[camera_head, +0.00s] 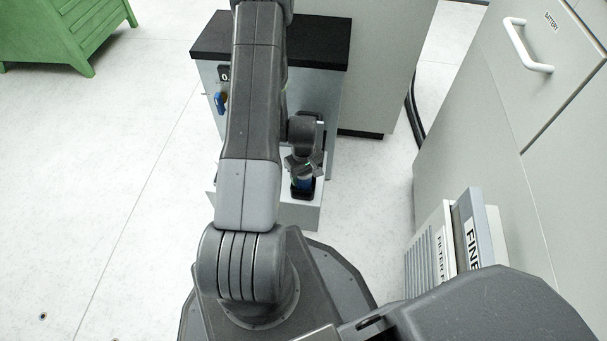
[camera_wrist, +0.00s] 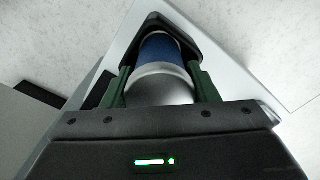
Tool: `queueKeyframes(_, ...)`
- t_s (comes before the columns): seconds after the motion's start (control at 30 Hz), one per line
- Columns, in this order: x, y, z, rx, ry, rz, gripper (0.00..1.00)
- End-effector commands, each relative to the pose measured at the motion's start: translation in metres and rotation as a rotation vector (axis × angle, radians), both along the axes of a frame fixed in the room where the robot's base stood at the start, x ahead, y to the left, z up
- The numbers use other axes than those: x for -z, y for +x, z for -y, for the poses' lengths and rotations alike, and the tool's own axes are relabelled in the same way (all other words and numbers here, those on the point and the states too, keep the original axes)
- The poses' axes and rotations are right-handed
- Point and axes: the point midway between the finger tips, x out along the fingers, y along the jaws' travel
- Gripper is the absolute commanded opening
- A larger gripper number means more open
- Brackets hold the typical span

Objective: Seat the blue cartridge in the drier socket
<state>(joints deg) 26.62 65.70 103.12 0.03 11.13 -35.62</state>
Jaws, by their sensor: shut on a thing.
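The blue cartridge (camera_wrist: 160,50) has a blue body and a silver-grey end in the wrist view. My gripper (camera_wrist: 160,88) is shut on its silver-grey end, with one green finger on each side. The cartridge's far blue end lies within the dark rim of the drier socket (camera_wrist: 186,27); how deep it sits is hidden. In the head view, my gripper (camera_head: 303,168) is over the cartridge (camera_head: 303,184), which stands at the dark socket (camera_head: 302,195) on the front ledge of the grey cabinet. My arm hides part of the cabinet.
The grey cabinet has a black top (camera_head: 325,45) and a blue switch handle (camera_head: 220,102) on its front. Filter boxes (camera_head: 462,240) stand at right by a drawer unit with a white handle (camera_head: 528,48). The left floor is clear.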

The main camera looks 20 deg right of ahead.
Motion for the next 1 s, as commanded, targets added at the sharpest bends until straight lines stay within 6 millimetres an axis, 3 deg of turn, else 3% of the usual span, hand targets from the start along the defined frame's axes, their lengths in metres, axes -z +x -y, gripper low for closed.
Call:
queueKeyframes(0.07, 0.004, 0.0, 0.0, 0.0, 0.0, 0.0, 0.19)
queueKeyframes(0.1, 0.004, 0.0, 0.0, 0.0, 0.0, 0.0, 0.56)
queueKeyframes(0.2, 0.003, 0.0, 0.0, 0.0, 0.0, 0.0, 0.75)
queueKeyframes(0.6, -0.004, 0.0, 0.0, 0.0, 0.0, 0.0, 0.76)
queueKeyframes(1.0, -0.087, 0.0, 0.0, 0.0, -0.002, 0.002, 0.76)
